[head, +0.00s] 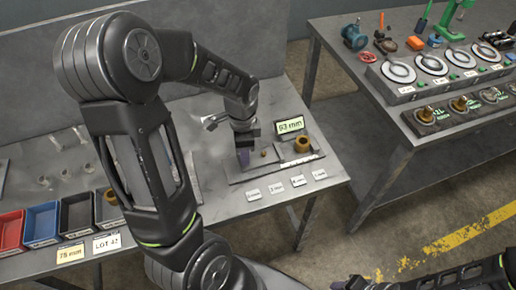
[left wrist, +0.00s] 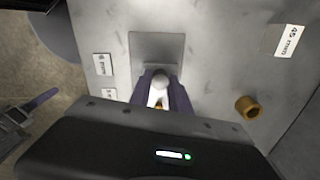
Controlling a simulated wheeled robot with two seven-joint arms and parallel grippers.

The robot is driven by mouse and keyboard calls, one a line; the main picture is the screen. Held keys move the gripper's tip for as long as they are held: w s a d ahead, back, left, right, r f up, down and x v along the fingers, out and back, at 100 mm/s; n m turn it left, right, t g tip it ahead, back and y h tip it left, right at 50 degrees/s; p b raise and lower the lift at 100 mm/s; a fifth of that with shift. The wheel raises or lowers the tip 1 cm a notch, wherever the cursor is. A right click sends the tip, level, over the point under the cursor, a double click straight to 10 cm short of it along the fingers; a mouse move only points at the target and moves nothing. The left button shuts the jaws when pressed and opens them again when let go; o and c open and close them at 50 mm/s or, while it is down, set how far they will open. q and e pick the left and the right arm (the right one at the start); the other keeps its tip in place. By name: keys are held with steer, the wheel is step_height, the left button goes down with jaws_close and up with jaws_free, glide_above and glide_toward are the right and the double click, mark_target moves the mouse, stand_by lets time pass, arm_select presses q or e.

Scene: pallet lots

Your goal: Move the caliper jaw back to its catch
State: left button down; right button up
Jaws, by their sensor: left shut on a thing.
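My left gripper (head: 243,158) is low over the grey caliper plate (head: 238,178) on the left bench. In the left wrist view its purple fingers (left wrist: 160,94) are shut on a rounded grey knob (left wrist: 160,79), which I take for the caliper jaw's handle. A brass-coloured bit shows below the knob; the gripper body hides the rest. A brass ring (head: 303,145) sits on the right of the plate, also in the left wrist view (left wrist: 247,106). The catch is not clear. My right gripper (left wrist: 22,117) shows partly at the wrist view's left edge, its opening unclear.
Several small labels (head: 253,195) lie in front. Red (head: 10,232), blue (head: 41,222) and dark bins stand at the left. A second bench (head: 405,100) with dials is at the right.

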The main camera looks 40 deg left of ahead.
arm_select(q)
steer(key=shift+s+a, duration=0.35)
steer(key=shift+s, duration=0.1)
steer(key=c, duration=1.2)
jaws_free()
steer(key=shift+c, duration=0.2)
steer(key=shift+o, duration=0.2)
steer(key=shift+w+r, duration=0.1)
steer(key=shift+r, duration=0.45)
step_height(320, 180, up, 7)
steer(key=shift+f, duration=0.1)
